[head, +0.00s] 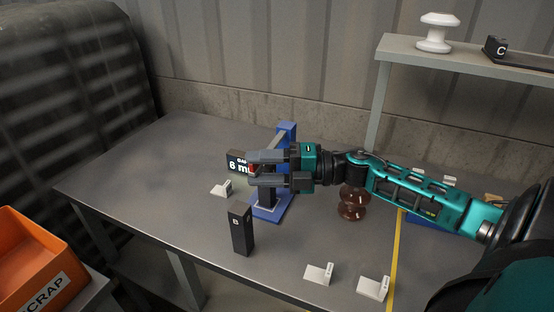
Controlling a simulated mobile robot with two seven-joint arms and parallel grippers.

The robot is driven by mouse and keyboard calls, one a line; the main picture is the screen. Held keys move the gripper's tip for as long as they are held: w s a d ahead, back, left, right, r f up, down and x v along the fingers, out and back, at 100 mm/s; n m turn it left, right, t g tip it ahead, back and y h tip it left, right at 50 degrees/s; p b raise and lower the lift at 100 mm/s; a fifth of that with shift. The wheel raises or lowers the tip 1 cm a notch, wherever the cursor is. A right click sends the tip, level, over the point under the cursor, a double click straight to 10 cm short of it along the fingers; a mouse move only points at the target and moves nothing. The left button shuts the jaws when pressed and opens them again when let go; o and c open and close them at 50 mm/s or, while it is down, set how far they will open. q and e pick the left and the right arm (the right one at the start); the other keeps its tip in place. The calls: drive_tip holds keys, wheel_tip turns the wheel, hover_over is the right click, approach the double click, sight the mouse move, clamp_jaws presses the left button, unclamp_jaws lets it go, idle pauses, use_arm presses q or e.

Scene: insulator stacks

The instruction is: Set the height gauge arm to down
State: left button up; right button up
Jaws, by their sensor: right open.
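The height gauge (284,133) is a blue stand with an upright post and a flat base on the grey table. A grey arm on it slopes down to the left from near the top of the post. A small red part shows at my right gripper's fingers. My right gripper (252,171) is open in front of the gauge, its fingers pointing left and hiding the middle of the post and part of the arm. I cannot tell whether the fingers touch the arm. My left gripper is not in view.
A black block marked B (242,230) stands just in front of the gauge. A dark sign reading 6 (236,161) is behind the fingers. A brown insulator (353,203) stands under my right arm. White label holders (319,273) lie in front. An orange scrap bin (38,262) is at left.

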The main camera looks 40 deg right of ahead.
drive_tip(key=v, duration=1.2)
drive_tip(key=shift+s+d+p, duration=0.25)
drive_tip(key=shift+d+p, duration=0.05)
